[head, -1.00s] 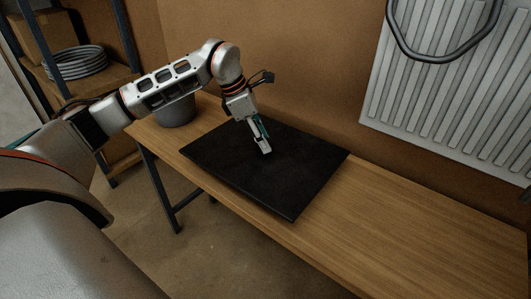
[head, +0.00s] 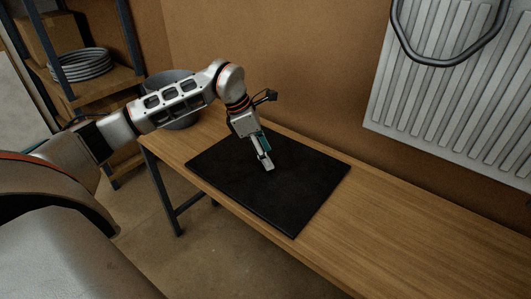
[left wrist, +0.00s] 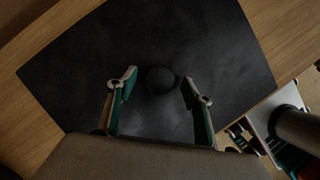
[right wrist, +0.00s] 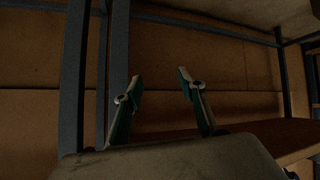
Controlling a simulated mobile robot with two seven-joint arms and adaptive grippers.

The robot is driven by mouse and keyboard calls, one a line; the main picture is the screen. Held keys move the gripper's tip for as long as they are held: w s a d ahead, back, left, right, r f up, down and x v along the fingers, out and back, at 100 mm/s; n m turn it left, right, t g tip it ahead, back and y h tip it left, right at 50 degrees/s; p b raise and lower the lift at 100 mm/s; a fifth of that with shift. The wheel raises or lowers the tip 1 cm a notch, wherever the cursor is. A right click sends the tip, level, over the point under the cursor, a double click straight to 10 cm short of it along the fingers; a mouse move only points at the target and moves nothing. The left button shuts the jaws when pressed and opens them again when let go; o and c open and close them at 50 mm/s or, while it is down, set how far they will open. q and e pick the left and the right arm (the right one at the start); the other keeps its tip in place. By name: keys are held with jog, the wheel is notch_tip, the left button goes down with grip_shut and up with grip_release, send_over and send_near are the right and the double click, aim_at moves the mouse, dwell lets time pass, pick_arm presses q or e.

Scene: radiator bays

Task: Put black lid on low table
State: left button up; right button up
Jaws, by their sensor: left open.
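The black lid (head: 225,180) is a flat dark square plate. It lies flat on the wooden low table (head: 390,230), toward the table's left part in the head view. In the left wrist view the lid (left wrist: 85,75) has a round black knob (left wrist: 160,80) near its middle. My left gripper (head: 267,165) is over the lid. Its fingers stand open on either side of the knob, with gaps visible in the left wrist view. The arm hides the knob in the head view. My right gripper (right wrist: 155,85) is open and empty, away from the table.
A grey bucket (head: 180,118) stands behind my left arm at the table's left end. A white radiator (head: 440,100) hangs on the wall at right. Shelves with a coiled hose (head: 82,64) stand at left. The table's right part is clear.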

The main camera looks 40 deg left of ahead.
pick_arm(q)
jog(key=shift+r, duration=0.1)
jog(key=p+v, duration=0.1)
jog(key=v, duration=1)
jog(key=shift+r+p, duration=0.3)
jog(key=shift+r, duration=0.1)
jog(key=shift+s+a, duration=0.1)
